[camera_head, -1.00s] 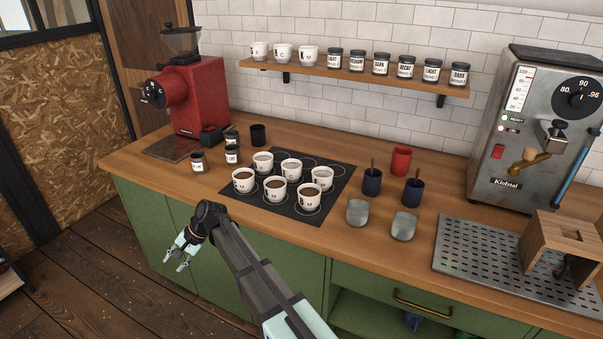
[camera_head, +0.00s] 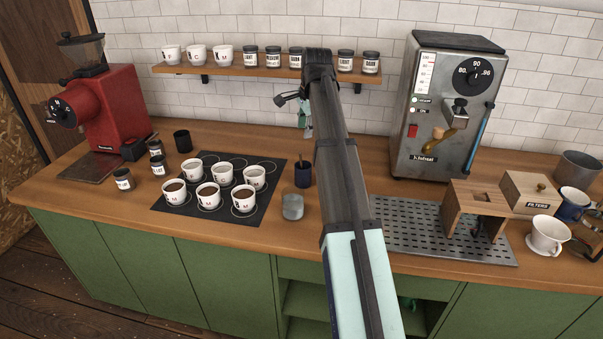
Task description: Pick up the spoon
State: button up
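A spoon (camera_head: 300,158) stands in a dark blue cup (camera_head: 303,176) on the counter; only its brown handle shows above the rim. My gripper (camera_head: 305,128) hangs over the back of the counter, above and behind this cup, in front of the tiled wall. It is small and partly covered by my arm, so I cannot tell how far its fingers are open. I see no spoon in it. The second blue cup with a spoon is hidden behind my arm.
A grey cup (camera_head: 292,207) stands in front of the blue cup. White cups of coffee stand on a black mat (camera_head: 273,172) to the left. A wall shelf (camera_head: 225,70) with jars is close to my wrist. An espresso machine (camera_head: 440,110) stands to the right.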

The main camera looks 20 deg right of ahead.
jog(key=p, duration=0.3)
send_near(301, 163)
jog(key=w+x, duration=0.1)
jog(key=x, duration=0.4)
jog(key=shift+s+d+p+x, duration=0.15)
jog(key=shift+p+x, duration=0.45)
jog(key=shift+x, duration=0.75)
jog(key=shift+s+d+p+x, duration=0.1)
jog(key=shift+p+x, duration=0.45)
jog(key=shift+x, duration=0.85)
grip_shut()
